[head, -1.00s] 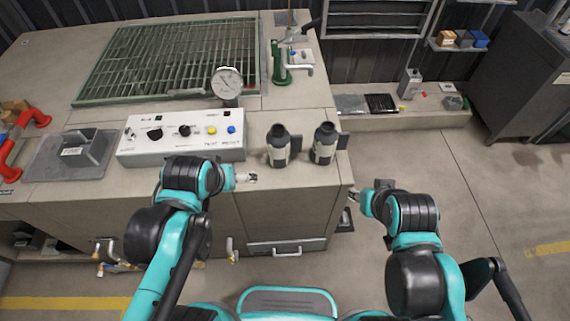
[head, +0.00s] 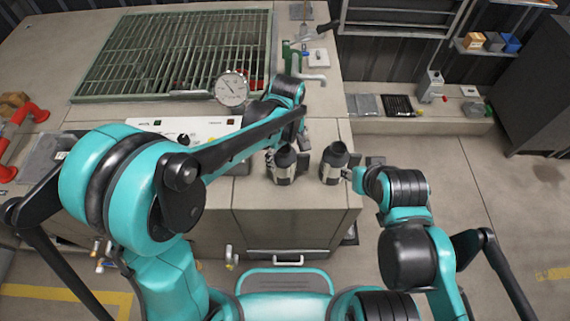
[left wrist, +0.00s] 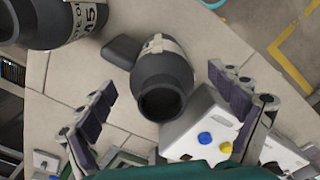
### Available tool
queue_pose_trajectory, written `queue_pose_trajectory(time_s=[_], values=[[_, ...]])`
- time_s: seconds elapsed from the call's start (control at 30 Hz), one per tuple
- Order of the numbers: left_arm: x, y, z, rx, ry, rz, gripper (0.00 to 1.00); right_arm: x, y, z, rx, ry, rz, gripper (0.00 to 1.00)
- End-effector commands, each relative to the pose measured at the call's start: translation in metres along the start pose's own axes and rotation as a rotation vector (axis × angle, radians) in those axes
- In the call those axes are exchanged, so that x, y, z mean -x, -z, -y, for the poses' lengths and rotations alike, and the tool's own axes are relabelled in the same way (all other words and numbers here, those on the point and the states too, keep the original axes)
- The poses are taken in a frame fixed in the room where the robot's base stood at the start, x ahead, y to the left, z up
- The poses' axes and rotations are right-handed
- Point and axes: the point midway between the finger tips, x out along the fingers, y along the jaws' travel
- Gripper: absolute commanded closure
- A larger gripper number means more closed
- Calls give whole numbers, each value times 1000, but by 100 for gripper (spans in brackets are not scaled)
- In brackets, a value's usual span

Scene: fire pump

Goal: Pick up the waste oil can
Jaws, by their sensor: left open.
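Two dark cans with pale labels stand side by side at the counter's front edge, a left one (head: 283,168) and a right one (head: 334,165). My left gripper (head: 288,152) is open around the left can, reaching from behind it. In the left wrist view, this can (left wrist: 163,85) lies between the spread fingers, with gaps on both sides; its label is unreadable. The other can (left wrist: 50,22) is at the top left there, its label partly reading "TE OIL". My right gripper (head: 352,175) is beside the right can, its fingers mostly hidden.
A white control panel (head: 215,124) is left of the cans, partly behind my left arm. A gauge (head: 231,90), a green grate (head: 175,55) and a green fitting (head: 290,60) stand farther back. The floor at right is open.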

Motion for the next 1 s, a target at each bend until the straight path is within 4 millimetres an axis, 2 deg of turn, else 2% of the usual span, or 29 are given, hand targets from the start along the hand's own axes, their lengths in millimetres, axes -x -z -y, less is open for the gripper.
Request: queue_pose_trajectory(time_s=[0.03, 0.23, 0.5, 0.73, 0.9, 0.97, 1.0], values=[[-9, 0, 0, 0, 0, 0, 8, -4, -3, 0, 0, 0, 0, 60], [-27, 3, 0, 0, -1, 0, 8, -10, -7, 0, 0, 0, 0, 60], [-65, 7, 0, -1, -2, -1, 8, -25, -18, 0, 0, 0, 0, 60], [-65, 7, 0, -2, -2, -1, 8, -24, -17, 0, 0, 0, 0, 60], [-65, 7, 0, -2, -2, -1, 52, -24, -17, 0, 0, 0, 0, 60], [-65, 7, 0, -2, -2, -1, 68, -24, -17, 0, 0, 0, 0, 60], [-65, 7, 0, -2, -2, -1, 73, -24, -17, 0, 0, 0, 0, 60]])
